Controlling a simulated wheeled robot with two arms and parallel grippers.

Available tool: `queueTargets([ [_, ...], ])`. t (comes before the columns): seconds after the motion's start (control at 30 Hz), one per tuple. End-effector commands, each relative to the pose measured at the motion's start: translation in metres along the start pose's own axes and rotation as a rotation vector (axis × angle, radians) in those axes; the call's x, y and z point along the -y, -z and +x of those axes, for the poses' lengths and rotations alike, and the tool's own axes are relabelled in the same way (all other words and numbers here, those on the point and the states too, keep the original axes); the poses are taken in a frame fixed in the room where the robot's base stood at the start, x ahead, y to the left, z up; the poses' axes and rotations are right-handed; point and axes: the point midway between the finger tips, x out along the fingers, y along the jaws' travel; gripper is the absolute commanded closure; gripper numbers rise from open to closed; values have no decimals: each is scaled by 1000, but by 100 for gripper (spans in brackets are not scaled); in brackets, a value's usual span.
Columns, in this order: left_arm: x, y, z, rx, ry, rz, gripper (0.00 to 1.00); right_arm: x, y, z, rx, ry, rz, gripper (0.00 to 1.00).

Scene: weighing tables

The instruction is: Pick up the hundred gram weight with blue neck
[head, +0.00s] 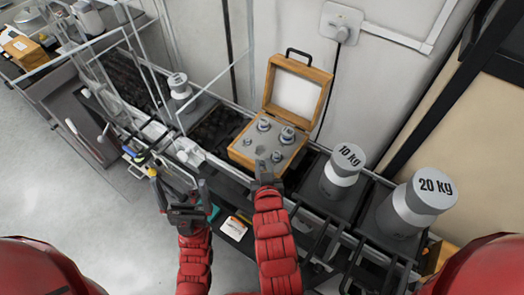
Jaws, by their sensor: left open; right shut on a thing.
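An open wooden box (316,76) stands on the bench with its lid raised. Several small grey weights stand in its insert, among them one at the back (264,125) and one at the right (287,134). My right gripper (265,164) is over the box's front part, shut on what seems to be a small weight, mostly hidden by the fingers. No blue neck can be made out at this size, so I cannot tell which weight is the hundred gram one. My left gripper (178,192) is open and empty, left of the box and in front of the bench.
Large weights marked 10 kg (344,170) and 20 kg (418,203) stand right of the box. Another large weight (181,88) stands to its left. Metal rails run along the bench front. A white label (234,228) lies below the box. Grey floor (70,210) is clear at left.

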Motion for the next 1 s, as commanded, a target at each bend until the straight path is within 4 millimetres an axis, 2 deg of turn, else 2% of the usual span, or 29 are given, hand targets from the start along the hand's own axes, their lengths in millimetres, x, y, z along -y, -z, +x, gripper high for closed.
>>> queueTargets([
  [0.13,0,0,1,0,0,0,0,3,-8,-28,0,6,-3,100],
  [0.2,0,2,11,0,0,0,0,4,-9,-41,2,6,-2,100],
  [0.4,1,4,22,0,0,0,0,4,-16,-62,2,0,4,100],
  [0.63,1,4,27,0,0,0,0,4,-21,-72,-2,0,0,100],
  [1.0,1,4,27,0,0,0,0,4,-22,-74,-3,0,0,100],
])
